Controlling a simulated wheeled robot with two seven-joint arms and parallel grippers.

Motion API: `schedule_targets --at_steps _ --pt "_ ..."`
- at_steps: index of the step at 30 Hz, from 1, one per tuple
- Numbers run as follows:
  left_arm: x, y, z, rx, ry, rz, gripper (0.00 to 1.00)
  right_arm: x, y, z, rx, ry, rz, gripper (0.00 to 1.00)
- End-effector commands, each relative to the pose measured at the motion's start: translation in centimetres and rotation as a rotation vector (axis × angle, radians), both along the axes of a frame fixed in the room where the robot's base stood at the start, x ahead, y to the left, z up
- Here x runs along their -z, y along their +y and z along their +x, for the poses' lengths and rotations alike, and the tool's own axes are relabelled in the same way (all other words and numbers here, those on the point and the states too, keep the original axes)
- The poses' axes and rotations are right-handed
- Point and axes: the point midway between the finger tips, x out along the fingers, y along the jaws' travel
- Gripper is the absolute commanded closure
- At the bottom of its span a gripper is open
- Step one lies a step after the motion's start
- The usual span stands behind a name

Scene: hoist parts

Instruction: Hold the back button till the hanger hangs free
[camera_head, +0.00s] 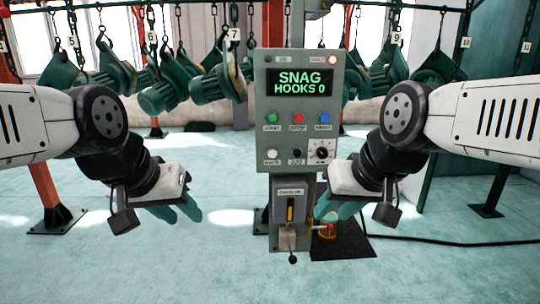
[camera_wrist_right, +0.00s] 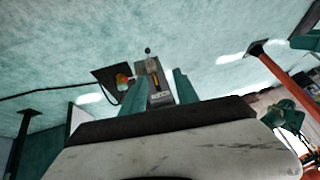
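The grey control panel (camera_head: 298,110) stands upright in the middle of the head view. Its screen (camera_head: 299,83) reads "SNAG HOOKS 0". Green (camera_head: 271,118), red (camera_head: 298,118) and blue (camera_head: 324,118) buttons are above a white button (camera_head: 271,154), a black button (camera_head: 297,153) and a dial (camera_head: 321,150). Labels are too blurred to tell which is back. Green parts hang on chains behind; one hanger (camera_head: 220,85) is near tag 7. Which one is snagged is unclear. My left gripper (camera_head: 178,209) is open, left of the panel. My right gripper (camera_head: 345,207) is open and empty, below right of the panel's buttons.
Below the panel is a box with a yellow handle (camera_head: 290,210). Orange posts (camera_head: 50,195) stand at left. Open floor (camera_head: 150,270) lies in front.

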Motion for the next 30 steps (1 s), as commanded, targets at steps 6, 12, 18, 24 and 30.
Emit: schedule_targets --at_steps 6,12,18,24,30 --pt "0.0 0.0 0.0 0.0 0.0 0.0 0.64 0.0 0.0 0.0 0.0 0.0 0.0 0.77" --pt "0.0 0.0 0.0 0.0 0.0 0.0 0.64 0.0 0.0 0.0 0.0 0.0 0.0 1.0" --pt "0.0 0.0 0.0 0.0 0.0 0.0 0.64 0.0 0.0 0.0 0.0 0.0 0.0 1.0" --pt "0.0 0.0 0.0 0.0 0.0 0.0 0.64 0.0 0.0 0.0 0.0 0.0 0.0 1.0" --pt "0.0 0.0 0.0 0.0 0.0 0.0 0.64 0.0 0.0 0.0 0.0 0.0 0.0 1.0"
